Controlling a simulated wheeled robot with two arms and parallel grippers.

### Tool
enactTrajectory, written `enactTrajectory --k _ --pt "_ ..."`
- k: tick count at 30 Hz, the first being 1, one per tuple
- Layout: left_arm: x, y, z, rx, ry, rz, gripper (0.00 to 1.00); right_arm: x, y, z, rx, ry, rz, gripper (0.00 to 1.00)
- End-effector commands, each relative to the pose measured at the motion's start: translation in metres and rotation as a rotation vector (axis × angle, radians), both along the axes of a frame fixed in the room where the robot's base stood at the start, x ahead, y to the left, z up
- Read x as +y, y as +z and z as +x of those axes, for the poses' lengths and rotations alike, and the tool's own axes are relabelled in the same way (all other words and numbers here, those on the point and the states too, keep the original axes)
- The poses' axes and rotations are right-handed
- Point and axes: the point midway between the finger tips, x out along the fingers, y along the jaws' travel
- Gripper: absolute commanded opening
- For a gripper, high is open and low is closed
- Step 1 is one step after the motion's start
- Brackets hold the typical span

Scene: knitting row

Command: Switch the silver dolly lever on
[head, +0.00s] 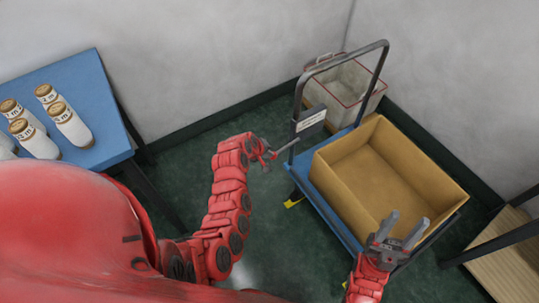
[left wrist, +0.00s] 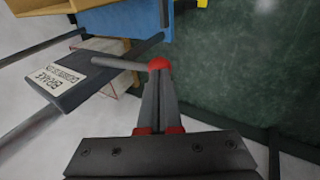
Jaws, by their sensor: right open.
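The silver dolly lever (head: 287,147) is a thin grey rod sticking out from a dark bracket with a white label (head: 311,121) on the dolly's handle frame. In the left wrist view the lever (left wrist: 115,62) runs sideways to a red ball knob (left wrist: 159,64). My left gripper (head: 266,155) is at the lever's free end. Its fingers (left wrist: 160,85) look shut side by side, with their tips at the knob; I cannot tell whether they touch it. My right gripper (head: 405,222) is open and empty over the front of the dolly's box.
The blue dolly (head: 331,205) carries an open cardboard box (head: 345,193). A whitish bin (head: 347,85) stands behind it by the wall. A wooden shelf (head: 505,255) is at right. Green floor lies between.

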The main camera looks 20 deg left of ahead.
Motion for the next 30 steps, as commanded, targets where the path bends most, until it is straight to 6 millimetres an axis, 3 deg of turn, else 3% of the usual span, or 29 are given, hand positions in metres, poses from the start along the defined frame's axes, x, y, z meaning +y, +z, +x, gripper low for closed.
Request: enactTrajectory --k 1,3,15,21,30 --pt "0.002 -0.022 -0.002 -0.028 0.005 -0.026 0.00 0.000 -0.024 0.000 0.000 0.000 0.000 0.50" --pt "0.002 -0.034 -0.003 -0.078 0.007 -0.065 0.00 0.000 -0.044 0.000 0.000 0.000 0.000 0.50" --pt "-0.004 -0.084 0.006 -0.357 0.002 -0.281 0.00 0.000 -0.164 0.000 0.000 0.000 0.000 0.50" --pt "-0.009 -0.095 0.012 -0.461 0.003 -0.362 0.00 0.000 -0.196 0.000 0.000 0.000 0.000 0.50" --pt "-0.015 -0.101 0.019 -0.470 -0.002 -0.366 0.00 0.000 -0.213 0.000 0.000 0.000 0.000 0.50"
